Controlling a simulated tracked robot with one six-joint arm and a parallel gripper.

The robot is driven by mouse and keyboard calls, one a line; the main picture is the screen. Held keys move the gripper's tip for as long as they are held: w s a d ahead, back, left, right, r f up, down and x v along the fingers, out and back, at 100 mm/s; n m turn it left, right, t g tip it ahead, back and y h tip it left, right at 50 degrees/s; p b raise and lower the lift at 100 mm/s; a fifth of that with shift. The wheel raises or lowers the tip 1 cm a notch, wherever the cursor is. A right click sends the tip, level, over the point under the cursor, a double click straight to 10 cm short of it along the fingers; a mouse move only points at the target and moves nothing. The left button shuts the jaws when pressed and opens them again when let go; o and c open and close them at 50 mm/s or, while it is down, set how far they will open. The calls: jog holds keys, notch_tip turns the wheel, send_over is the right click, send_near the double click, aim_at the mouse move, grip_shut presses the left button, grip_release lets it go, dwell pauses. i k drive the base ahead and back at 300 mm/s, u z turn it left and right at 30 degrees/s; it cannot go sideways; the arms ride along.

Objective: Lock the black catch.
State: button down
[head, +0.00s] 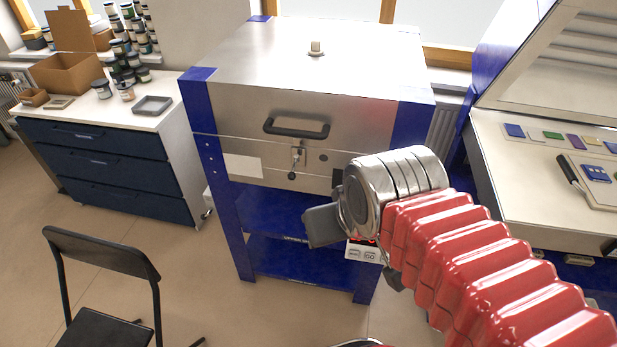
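The kiln (240,108) is a steel box with blue corners, and its lid looks down on the body. A small latch (298,156) sits at the front seam under the black bar handle (297,128). It looks metallic with a small dark end (292,175) hanging below; I cannot tell whether it is fastened. My gripper (322,226) is in front of the kiln's lower right, below and right of the latch and apart from it. One flat dark finger shows, pointing left. The other finger is hidden, so its opening cannot be judged.
A dark blue drawer cabinet (100,160) with jars and boxes stands at left. A black chair (100,270) is at front left. A white worktable (540,190) with coloured glass samples is at right. Blue shelves (270,255) lie under the kiln. Floor between chair and kiln is clear.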

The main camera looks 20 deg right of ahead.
aim_at(292, 175)
jog(key=u, duration=0.6)
jog(key=i, duration=0.7)
jog(key=u, duration=0.15)
